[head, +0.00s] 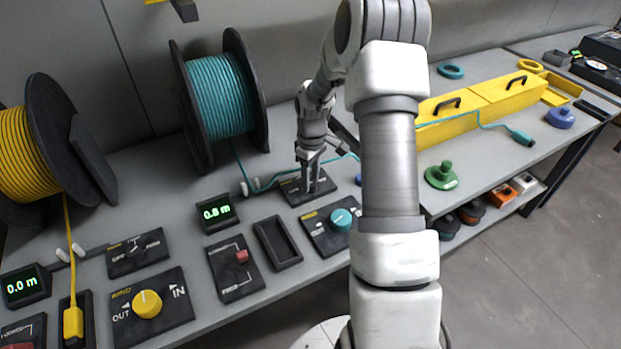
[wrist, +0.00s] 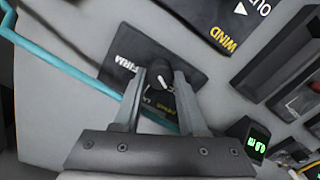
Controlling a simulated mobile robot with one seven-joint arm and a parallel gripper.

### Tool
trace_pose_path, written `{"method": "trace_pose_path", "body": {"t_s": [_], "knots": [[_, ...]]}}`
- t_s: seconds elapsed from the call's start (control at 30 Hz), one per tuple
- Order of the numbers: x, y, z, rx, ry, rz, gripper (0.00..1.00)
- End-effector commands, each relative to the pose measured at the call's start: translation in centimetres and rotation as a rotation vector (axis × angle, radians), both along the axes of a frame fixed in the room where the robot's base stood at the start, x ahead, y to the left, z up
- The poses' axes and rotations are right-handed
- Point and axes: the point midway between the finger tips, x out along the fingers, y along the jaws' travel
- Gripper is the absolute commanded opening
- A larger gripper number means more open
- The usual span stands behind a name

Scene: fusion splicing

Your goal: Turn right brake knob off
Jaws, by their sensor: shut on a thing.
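The right brake panel (head: 292,196) is a black plate on the bench below the teal spool. In the wrist view the panel (wrist: 178,60) shows the word FIRM and a small black knob (wrist: 158,72) with a white pointer mark. Other lettering on it is partly covered by a finger. My gripper (head: 312,184) reaches down onto the panel and hides the knob in the head view. In the wrist view my gripper (wrist: 159,80) has its two fingers on either side of the knob, shut on it.
A teal cable (wrist: 60,62) runs past the panel. The 0.8 m display (head: 217,213), an empty black tray (head: 278,243) and the teal wind knob (head: 341,220) stand close by. The teal spool (head: 220,95) is behind. A similar left brake panel (head: 137,252) lies farther left.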

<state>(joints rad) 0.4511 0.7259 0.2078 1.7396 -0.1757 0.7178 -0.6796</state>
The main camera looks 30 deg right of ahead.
Motion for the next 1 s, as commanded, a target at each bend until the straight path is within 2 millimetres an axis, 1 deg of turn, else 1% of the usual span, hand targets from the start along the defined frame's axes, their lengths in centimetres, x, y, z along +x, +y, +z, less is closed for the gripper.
{"method": "trace_pose_path", "body": {"t_s": [0.2,0.23,0.37,0.4,0.67,0.77,0.87,1.0], "knots": [[0.0,0.0,0.0,-0.001,-0.001,0.002,0.0],[0.0,0.0,0.0,-0.001,-0.001,0.002,0.45],[0.0,0.0,0.0,-0.001,-0.001,0.001,0.68],[0.0,0.0,0.0,-0.001,-0.001,0.001,0.71],[0.0,0.0,0.1,-0.001,0.0,0.0,0.71],[0.0,0.0,0.6,0.0,-0.001,0.0,0.71],[0.1,-0.1,2.0,-0.002,-0.004,0.0,0.71],[0.2,-0.2,5.1,-0.003,-0.004,0.001,0.71]]}}
